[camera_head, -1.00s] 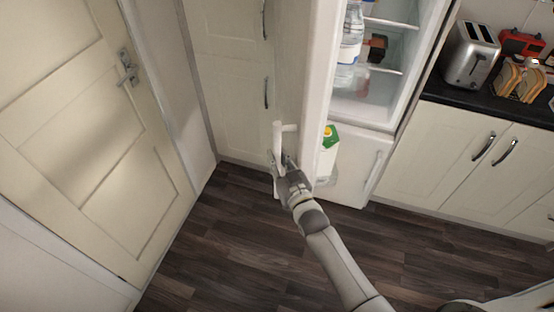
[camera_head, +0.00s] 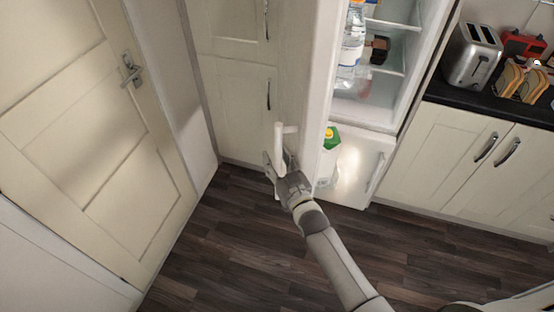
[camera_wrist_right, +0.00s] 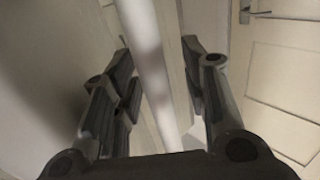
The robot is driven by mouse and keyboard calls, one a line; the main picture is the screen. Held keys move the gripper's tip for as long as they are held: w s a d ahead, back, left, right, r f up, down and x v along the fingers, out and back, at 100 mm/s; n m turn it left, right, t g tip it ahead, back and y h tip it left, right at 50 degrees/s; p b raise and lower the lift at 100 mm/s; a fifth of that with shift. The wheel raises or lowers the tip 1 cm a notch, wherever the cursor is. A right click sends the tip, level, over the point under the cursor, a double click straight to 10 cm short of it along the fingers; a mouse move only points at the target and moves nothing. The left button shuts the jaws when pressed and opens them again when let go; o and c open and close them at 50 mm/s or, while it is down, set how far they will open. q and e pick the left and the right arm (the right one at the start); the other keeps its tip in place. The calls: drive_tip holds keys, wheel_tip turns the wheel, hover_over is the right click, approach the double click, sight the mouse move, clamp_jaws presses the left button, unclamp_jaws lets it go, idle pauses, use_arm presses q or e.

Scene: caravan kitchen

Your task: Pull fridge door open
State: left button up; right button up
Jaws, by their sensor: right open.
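My right gripper (camera_head: 278,166) is at the lower part of this handle. In the right wrist view the handle (camera_wrist_right: 152,70) runs between the two spread fingers of the right gripper (camera_wrist_right: 158,65), with gaps on both sides. The open fridge interior (camera_head: 375,98) shows shelves. My left gripper is not in view.
A toaster (camera_head: 472,56) and a toast rack (camera_head: 522,80) stand on the dark counter at right. Tall cream cupboards (camera_head: 235,110) are behind the fridge door. A cream room door (camera_head: 95,120) is at left. The dark wood floor (camera_head: 230,250) is clear.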

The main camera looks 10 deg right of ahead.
drive_tip(key=shift+f, duration=0.1)
drive_tip(key=s+d, duration=0.2)
drive_tip(key=s, duration=0.9)
drive_tip(key=shift+s+d, duration=0.2)
drive_tip(key=shift+s, duration=0.2)
